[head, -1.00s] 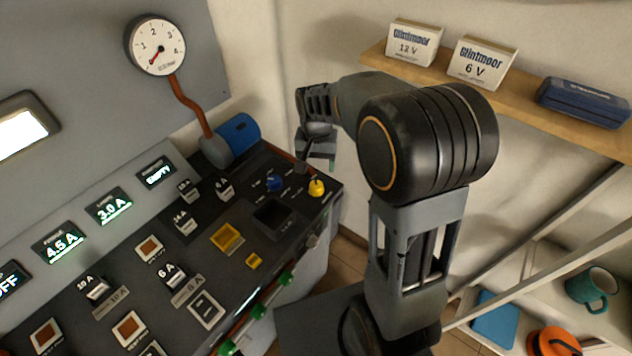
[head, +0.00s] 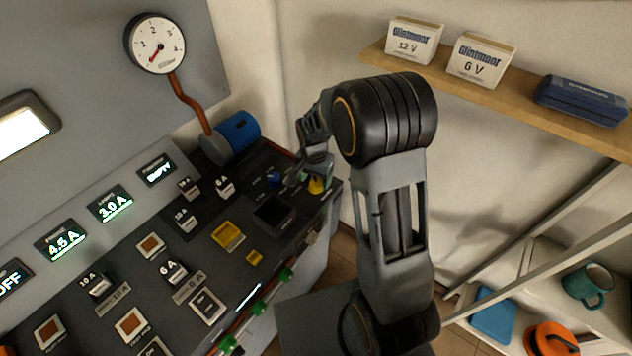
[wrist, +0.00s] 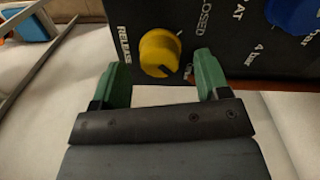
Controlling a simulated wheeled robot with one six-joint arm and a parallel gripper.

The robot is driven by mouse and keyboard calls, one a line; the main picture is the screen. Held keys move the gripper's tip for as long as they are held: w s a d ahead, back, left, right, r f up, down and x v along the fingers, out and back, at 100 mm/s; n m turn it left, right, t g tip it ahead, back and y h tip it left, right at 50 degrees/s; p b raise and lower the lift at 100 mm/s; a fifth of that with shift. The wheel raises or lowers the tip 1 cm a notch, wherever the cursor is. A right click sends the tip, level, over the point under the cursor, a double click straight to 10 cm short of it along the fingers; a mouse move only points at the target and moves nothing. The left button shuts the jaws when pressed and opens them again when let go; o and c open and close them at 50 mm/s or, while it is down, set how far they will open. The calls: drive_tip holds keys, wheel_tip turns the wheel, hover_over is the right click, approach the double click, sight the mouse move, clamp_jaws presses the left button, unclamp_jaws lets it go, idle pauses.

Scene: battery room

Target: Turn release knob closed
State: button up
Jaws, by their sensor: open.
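The yellow release knob (wrist: 159,52) sits on the dark panel in the wrist view, with the words RELEASE and CLOSED printed beside it. It also shows at the console's right corner in the head view (head: 316,185), partly covered by my gripper. My gripper (wrist: 163,75) is open, with one green finger at the lower left of the knob and the other at its lower right. The knob lies between and just beyond the fingertips. I cannot tell whether either finger touches it. The knob's dark pointer mark is only partly visible.
A blue knob (wrist: 294,15) is close to the right on the same panel; it also shows in the head view (head: 274,179). A wooden shelf (head: 480,84) with boxes is at upper right.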

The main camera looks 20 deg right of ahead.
drive_tip(key=shift+f, duration=1.25)
drive_tip(key=shift+c, duration=0.4)
